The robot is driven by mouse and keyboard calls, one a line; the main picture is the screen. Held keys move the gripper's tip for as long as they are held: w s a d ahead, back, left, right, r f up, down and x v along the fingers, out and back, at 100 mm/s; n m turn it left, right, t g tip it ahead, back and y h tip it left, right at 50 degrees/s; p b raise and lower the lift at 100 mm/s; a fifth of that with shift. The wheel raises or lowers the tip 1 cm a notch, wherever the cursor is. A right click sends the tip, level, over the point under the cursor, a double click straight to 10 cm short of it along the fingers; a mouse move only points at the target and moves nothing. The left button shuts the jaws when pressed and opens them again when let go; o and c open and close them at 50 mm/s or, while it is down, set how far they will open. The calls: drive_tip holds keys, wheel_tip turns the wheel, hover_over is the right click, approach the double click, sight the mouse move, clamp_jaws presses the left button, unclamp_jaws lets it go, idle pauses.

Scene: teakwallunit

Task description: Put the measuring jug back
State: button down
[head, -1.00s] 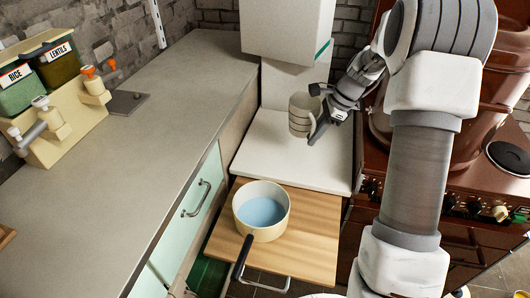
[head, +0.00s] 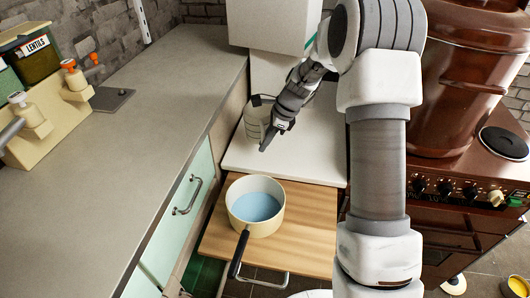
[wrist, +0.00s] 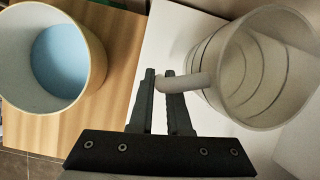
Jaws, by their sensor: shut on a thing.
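The measuring jug (head: 256,122) is a pale, cloudy grey cup with ring lines. It appears upright over the left part of the white worktop (head: 290,155), below a white block-like unit. In the wrist view I look into the open jug (wrist: 262,75), and it looks empty. My gripper (head: 268,142) is shut on the jug's handle, which shows between the two dark fingers (wrist: 167,92) in the wrist view. The gripper hides part of the jug in the head view. I cannot tell whether the jug's base touches the worktop.
A cream saucepan (head: 240,217) with blue inside stands on a pull-out wooden board (head: 308,225) in front of the worktop. A long grey counter (head: 120,170) with dispensers is at left. A brown stove (head: 460,180) with a large brown pot (head: 455,90) is at right.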

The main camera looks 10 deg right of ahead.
drive_tip(key=shift+f+b, duration=0.45)
drive_tip(key=shift+f, duration=1.45)
drive_tip(key=shift+f, duration=0.1)
drive_tip(key=shift+f, duration=0.1)
drive_tip(key=c, duration=0.9)
unclamp_jaws()
